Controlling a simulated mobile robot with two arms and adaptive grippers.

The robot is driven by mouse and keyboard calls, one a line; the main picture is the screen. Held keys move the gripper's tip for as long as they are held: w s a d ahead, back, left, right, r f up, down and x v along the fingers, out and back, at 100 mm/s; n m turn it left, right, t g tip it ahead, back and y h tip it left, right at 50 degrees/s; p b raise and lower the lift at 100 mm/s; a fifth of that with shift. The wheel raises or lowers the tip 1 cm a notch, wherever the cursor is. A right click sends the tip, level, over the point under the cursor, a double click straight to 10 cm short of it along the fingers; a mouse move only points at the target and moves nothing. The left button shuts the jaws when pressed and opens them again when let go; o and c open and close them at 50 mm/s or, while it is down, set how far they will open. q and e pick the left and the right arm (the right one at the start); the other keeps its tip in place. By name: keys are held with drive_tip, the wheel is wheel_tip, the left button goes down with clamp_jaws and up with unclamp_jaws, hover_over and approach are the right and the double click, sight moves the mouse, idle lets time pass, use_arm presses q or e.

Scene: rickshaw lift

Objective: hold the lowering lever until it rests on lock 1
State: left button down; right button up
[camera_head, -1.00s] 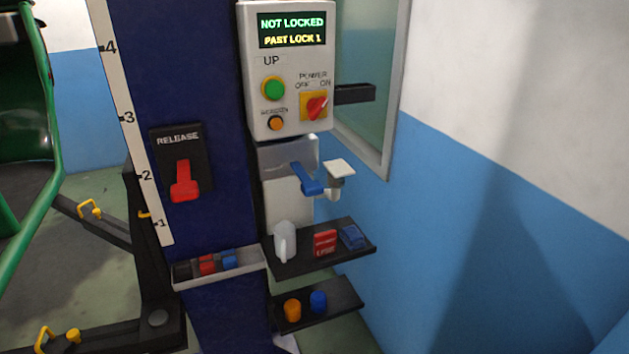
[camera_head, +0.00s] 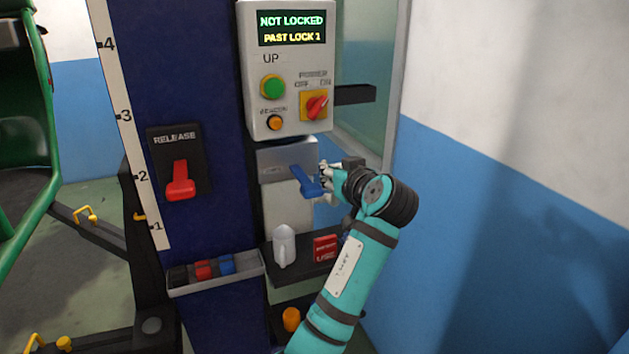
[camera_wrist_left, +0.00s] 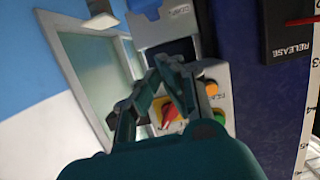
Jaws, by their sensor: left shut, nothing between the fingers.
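The blue lever (camera_head: 305,182) sticks out from a grey box (camera_head: 285,160) below the control box and slopes down to the right. I take it to be the lowering lever. My left gripper (camera_head: 327,177) is shut and empty, with its fingertips at the right side of the lever's end; I cannot tell whether they touch. The display (camera_head: 291,28) reads NOT LOCKED, PAST LOCK 1. My right gripper is not in view.
A red RELEASE lever (camera_head: 180,180) sits on the blue post, left of the box. A green button (camera_head: 272,86) and a red power switch (camera_head: 316,106) are above. Shelves with small items (camera_head: 284,247) lie below. A black bar (camera_head: 355,94) juts out at right.

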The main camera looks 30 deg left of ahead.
use_arm(q)
drive_tip(key=p, duration=0.3)
hover_over(315, 190)
drive_tip(key=shift+w+a+f, duration=0.1)
drive_tip(key=shift+a+f, duration=0.1)
drive_tip(key=shift+f, duration=0.4)
drive_tip(key=shift+w+a+f, duration=0.1)
drive_tip(key=shift+a+f, duration=0.05)
drive_tip(key=shift+f, duration=0.45)
drive_tip(key=f, duration=0.1)
drive_tip(key=f+p, duration=0.1)
drive_tip(key=shift+s+d+f, duration=0.15)
drive_tip(key=shift+d+f, duration=0.05)
drive_tip(key=shift+f, duration=0.9)
